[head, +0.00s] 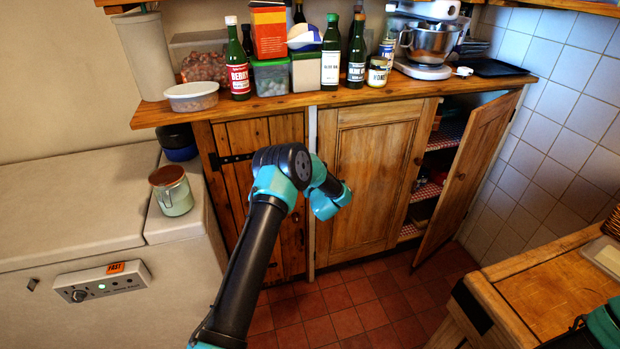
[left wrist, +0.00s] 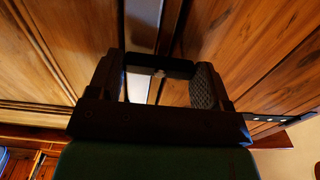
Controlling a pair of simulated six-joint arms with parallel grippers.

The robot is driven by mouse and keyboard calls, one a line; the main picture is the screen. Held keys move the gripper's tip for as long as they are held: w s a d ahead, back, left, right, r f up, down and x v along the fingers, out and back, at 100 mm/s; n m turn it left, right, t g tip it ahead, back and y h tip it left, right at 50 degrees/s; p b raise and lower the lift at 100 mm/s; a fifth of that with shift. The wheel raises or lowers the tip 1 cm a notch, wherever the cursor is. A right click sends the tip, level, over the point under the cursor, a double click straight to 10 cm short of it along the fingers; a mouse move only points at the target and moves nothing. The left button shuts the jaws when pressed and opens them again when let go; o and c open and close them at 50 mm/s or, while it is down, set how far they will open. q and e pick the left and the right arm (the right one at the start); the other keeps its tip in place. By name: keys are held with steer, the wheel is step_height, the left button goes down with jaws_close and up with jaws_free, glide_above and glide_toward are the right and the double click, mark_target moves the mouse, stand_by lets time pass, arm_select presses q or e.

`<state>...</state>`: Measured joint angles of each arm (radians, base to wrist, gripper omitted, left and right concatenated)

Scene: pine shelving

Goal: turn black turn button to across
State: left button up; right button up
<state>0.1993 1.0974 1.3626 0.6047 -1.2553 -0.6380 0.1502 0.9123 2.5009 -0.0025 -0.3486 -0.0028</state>
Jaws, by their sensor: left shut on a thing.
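In the left wrist view my left gripper (left wrist: 157,82) is at the wooden cupboard front, beside a pale upright strip (left wrist: 142,25). A dark bar, which looks like the black turn button (left wrist: 160,64), lies between its two fingers, and they are shut on it. My right gripper is out of view; only a piece of that arm shows at the lower right corner.
The left plank door (head: 230,190) and middle panel door (head: 365,190) are closed. The right door (head: 470,175) stands open. Bottles and tubs crowd the wooden worktop (head: 300,103) above.

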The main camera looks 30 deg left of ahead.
arm_select(q)
steer(key=o, duration=0.9)
steer(key=v, duration=1.7)
steer(key=shift+s+d, duration=0.15)
steer(key=shift+s, duration=0.05)
steer(key=x, duration=1.6)
steer(key=shift+d, duration=0.1)
